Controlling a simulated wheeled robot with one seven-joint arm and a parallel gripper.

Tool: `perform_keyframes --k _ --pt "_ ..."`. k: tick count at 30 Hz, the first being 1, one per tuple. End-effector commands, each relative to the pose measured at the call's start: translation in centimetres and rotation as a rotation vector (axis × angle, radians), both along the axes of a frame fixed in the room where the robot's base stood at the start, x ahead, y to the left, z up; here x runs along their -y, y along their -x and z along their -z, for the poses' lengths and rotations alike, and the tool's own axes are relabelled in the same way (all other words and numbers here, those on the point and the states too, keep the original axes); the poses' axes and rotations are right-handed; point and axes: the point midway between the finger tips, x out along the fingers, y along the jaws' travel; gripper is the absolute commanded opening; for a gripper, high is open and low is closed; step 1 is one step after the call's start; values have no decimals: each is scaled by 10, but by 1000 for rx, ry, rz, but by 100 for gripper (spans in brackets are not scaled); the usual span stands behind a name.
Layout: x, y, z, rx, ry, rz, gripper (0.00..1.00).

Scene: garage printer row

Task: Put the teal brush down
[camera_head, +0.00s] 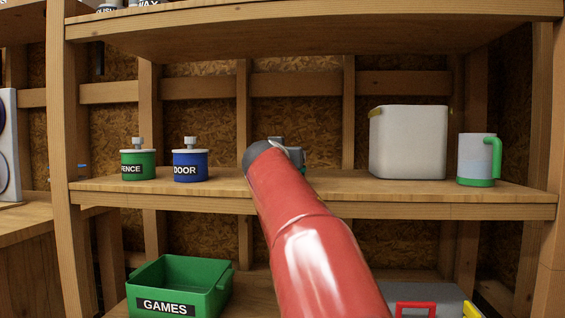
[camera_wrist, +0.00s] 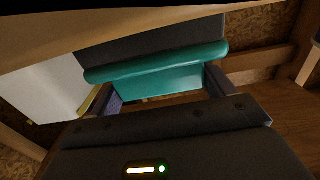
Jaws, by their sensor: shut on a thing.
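The teal brush (camera_wrist: 160,68) is between the two fingers of my gripper (camera_wrist: 162,88), which is shut on it. A dark grey part joins the teal part in the wrist view; I cannot tell whether it is the brush's bristles. In the head view my red arm reaches to the middle of the middle shelf (camera_head: 225,189), and my gripper (camera_head: 290,151) is mostly hidden behind it. Only a small sliver of teal shows there. I cannot tell whether the brush touches the shelf.
On the middle shelf stand a green FENCE pot (camera_head: 138,163) and a blue DOOR pot (camera_head: 190,166) at left, and a white bin (camera_head: 408,142) and a green-handled mug (camera_head: 476,158) at right. A green GAMES crate (camera_head: 216,303) sits below. Clear shelf shows either side of my arm.

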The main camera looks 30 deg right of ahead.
Motion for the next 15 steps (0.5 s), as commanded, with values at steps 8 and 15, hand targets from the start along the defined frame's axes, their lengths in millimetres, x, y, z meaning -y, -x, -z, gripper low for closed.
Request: perform_keyframes --k 8,15 --pt "0 0 1 0 0 0 87" --pt "0 0 1 0 0 0 100"
